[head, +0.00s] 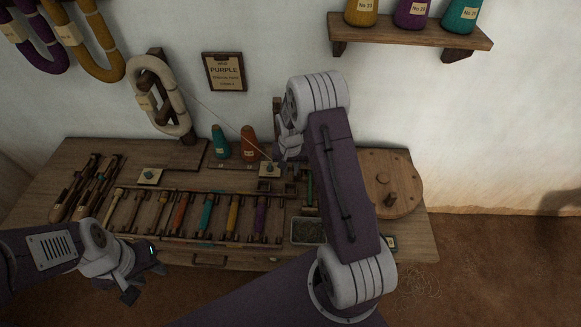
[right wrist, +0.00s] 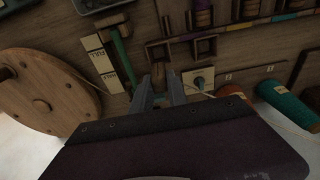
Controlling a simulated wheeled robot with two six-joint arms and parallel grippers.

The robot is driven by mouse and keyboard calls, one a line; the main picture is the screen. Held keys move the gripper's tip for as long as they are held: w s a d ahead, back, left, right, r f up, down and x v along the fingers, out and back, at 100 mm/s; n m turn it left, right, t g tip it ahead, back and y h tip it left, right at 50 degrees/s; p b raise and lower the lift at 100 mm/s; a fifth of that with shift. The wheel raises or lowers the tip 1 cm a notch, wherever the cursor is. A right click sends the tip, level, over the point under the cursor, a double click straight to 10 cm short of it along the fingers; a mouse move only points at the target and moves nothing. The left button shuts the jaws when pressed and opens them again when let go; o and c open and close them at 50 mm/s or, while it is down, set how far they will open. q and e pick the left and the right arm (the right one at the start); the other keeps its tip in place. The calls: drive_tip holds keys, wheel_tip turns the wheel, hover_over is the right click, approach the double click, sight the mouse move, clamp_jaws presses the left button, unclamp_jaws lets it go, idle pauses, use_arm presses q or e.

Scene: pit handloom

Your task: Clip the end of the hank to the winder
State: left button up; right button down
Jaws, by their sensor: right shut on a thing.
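The cream hank (head: 158,95) hangs on a wooden holder against the wall. A thin pale thread runs from it down to the right, towards my right gripper (head: 275,158). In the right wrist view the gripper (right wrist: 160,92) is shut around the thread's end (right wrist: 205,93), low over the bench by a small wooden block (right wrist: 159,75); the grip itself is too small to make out. A round wooden wheel with an upright knob, probably the winder (head: 405,178), is at the bench's right end; it also shows in the right wrist view (right wrist: 60,85). My left gripper (head: 146,284) is open and empty at the front left.
A rack of coloured bobbins (head: 180,212) lies along the bench (head: 75,155). A teal cone (head: 220,143) and an orange cone (head: 249,143) stand at the back. A grey-filled tray (head: 307,232) is near the front. A shelf (head: 410,33) is above right.

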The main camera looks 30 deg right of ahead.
drive_tip(key=shift+d+f+b, duration=0.1)
drive_tip(key=shift+f+b, duration=0.2)
drive_tip(key=shift+f, duration=0.15)
wheel_tip(320, 180, down, 8)
drive_tip(key=b, duration=0.5)
drive_tip(key=shift+w+r+b, duration=0.15)
drive_tip(key=shift+r+b, duration=0.05)
drive_tip(key=shift+b, duration=0.1)
drive_tip(key=c, duration=0.9)
unclamp_jaws()
drive_tip(key=shift+r, duration=0.1)
